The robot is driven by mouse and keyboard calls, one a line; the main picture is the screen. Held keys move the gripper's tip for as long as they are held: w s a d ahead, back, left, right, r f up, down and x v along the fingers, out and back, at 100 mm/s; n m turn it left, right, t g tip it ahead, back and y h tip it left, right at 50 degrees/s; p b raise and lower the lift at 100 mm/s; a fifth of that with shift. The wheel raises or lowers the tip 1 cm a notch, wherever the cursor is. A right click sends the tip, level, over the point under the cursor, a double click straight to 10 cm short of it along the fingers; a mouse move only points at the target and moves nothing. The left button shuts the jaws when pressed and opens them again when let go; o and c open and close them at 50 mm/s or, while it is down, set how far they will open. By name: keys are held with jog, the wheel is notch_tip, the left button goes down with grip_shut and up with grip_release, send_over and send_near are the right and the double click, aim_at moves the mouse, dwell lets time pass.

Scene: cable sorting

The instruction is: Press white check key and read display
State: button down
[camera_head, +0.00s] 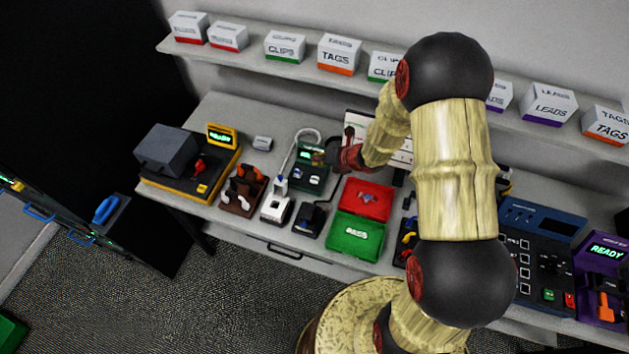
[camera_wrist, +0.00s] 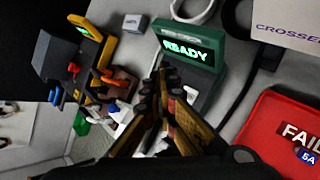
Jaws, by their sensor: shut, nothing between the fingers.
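A dark green tester (camera_wrist: 207,88) stands below my wrist camera, its lit display (camera_wrist: 187,52) reading READY in green. In the head view the same tester (camera_head: 318,184) is on the bench, with its small lit display (camera_head: 305,155) too small to read. A whitish part (camera_wrist: 191,93) on the tester's face, perhaps the check key, shows just right of my fingers. My gripper (camera_wrist: 164,76) is shut and empty, its tips over the tester's front area. Whether they touch it I cannot tell. In the head view my gripper (camera_head: 331,154) is at the tester's right edge.
A red FAIL tray (camera_wrist: 270,118) lies to the right; a green tray (camera_head: 356,235) adjoins it in the head view. A yellow-and-black device (camera_head: 187,178), a brown holder (camera_head: 240,194) and a white-topped unit (camera_head: 276,210) stand left. A shelf (camera_head: 250,54) with labelled boxes runs behind.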

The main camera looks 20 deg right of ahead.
aim_at(316, 178)
notch_tip(316, 178, down, 7)
jog(key=b, duration=0.5)
jog(key=shift+f, duration=0.1)
dwell(1.2)
jog(key=shift+f+b, duration=0.25)
jog(key=shift+b, duration=0.15)
jog(key=shift+f+b, duration=0.35)
dwell(0.5)
jog(key=shift+r, duration=0.1)
jog(key=shift+r+p, duration=0.6)
jog(key=shift+r, duration=0.1)
notch_tip(316, 178, up, 5)
jog(key=p, duration=0.4)
dwell(0.4)
